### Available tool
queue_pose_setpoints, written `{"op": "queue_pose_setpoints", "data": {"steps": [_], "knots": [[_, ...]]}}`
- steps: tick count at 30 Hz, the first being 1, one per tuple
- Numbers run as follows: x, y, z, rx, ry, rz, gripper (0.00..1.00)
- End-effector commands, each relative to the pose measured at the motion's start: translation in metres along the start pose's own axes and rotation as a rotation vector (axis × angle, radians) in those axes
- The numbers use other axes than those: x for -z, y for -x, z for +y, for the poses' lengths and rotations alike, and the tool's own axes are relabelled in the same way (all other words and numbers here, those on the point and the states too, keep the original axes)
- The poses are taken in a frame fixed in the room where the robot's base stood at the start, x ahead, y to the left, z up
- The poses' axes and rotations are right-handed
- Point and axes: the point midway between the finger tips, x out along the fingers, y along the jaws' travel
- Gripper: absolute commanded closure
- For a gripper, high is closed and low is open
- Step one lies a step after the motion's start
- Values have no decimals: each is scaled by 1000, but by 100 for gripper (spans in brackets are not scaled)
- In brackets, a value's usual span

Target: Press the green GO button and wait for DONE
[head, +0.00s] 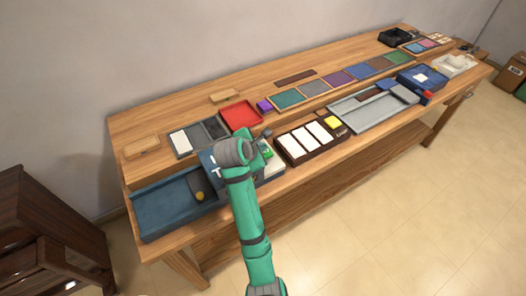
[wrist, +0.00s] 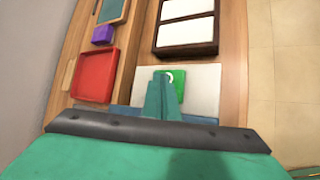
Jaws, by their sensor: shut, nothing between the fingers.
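The green button (wrist: 180,86) lies on a white panel (wrist: 206,88) in the wrist view, and a white mark shows on it. My gripper (wrist: 161,78) is shut and empty, its fingertips over the left part of the button. I cannot tell whether they touch it. In the head view, the green button (head: 265,149) and the white panel (head: 274,168) show just right of my arm's grey joint. A dark blue panel with white lettering (head: 212,165) is mostly hidden behind my arm. No readable DONE shows.
A dark frame with white keys (head: 306,140) and a yellow block (head: 333,123) stands right of the button. A red tray (head: 240,115) and purple block (head: 264,106) lie behind. A blue tray (head: 160,207) is at the left, on the wooden table (head: 180,98).

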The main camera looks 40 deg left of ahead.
Motion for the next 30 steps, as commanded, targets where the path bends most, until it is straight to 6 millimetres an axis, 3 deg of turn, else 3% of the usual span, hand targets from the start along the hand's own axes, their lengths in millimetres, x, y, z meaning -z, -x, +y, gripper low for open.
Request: {"op": "queue_pose_setpoints", "data": {"steps": [30], "knots": [[5, -6, -5, 1, 0, 1, 100]]}}
